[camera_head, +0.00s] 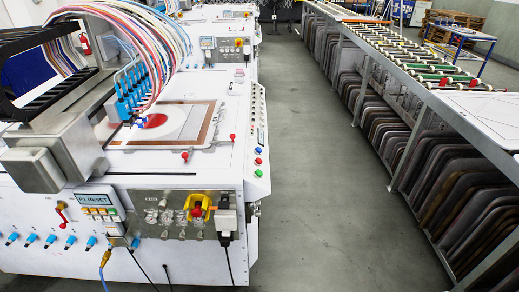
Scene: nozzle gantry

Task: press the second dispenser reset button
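The nearest dispenser machine (150,250) fills the left side. Its front carries a small panel (100,212) with a label that reads "P1 RESET" (91,199) and a row of small buttons below it; which button is the reset cannot be told. A second, similar machine (190,85) stands behind it, with a small pale panel (207,43) and a grey control plate (234,46); their lettering is too small to read. Neither of my grippers shows in this view.
A red emergency button on a yellow plate (198,202) sits on the near front. Red, blue and green buttons line the right edge, such as the green one (258,173). A bare floor aisle (310,170) runs between the machines and a long roller rack (420,80).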

